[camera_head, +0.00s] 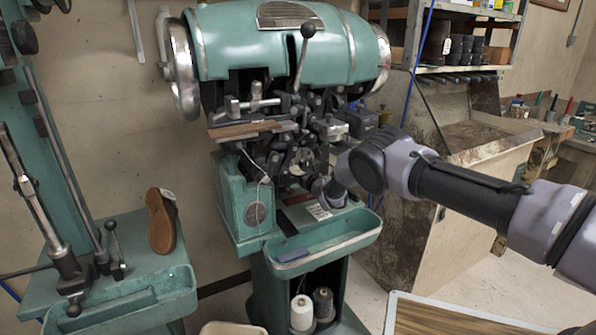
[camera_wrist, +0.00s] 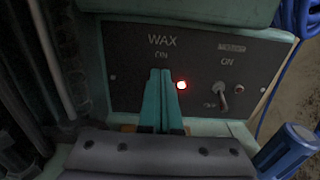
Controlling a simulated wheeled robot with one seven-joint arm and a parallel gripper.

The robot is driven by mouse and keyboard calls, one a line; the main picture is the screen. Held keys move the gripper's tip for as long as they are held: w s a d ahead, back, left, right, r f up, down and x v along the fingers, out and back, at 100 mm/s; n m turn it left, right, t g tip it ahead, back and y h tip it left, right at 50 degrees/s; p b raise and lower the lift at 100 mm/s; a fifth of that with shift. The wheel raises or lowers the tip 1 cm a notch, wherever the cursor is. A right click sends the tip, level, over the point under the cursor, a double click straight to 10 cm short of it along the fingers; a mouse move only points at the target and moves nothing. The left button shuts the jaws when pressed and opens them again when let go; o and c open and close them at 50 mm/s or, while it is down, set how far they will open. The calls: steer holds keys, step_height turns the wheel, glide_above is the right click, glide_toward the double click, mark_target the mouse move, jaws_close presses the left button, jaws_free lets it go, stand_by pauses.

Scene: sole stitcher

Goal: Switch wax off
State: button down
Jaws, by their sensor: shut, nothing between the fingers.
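The wax panel (camera_wrist: 125,75) is a dark plate marked WAX and ON in the wrist view. A red light (camera_wrist: 181,85) glows on it, just right of my gripper. My gripper (camera_wrist: 160,76) has its two teal fingers together with nothing held. They stand in front of the panel under the word ON and hide the place where the wax switch would be. I cannot tell whether they touch it. In the head view the green stitching machine (camera_head: 262,48) stands in the middle; my arm reaches its lower right front, and my fingers are hidden there.
A second toggle switch (camera_wrist: 221,97) with its own ON label sits right of the light. A blue part (camera_wrist: 288,145) is at the lower right. A green tray (camera_head: 325,243) juts out below the machine's front. A shoe sole (camera_head: 161,220) stands on the left bench.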

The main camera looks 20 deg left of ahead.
steer(key=shift+f, duration=0.35)
steer(key=shift+r, duration=0.1)
steer(key=shift+r, duration=0.55)
steer(key=v, duration=1)
stand_by(0.5)
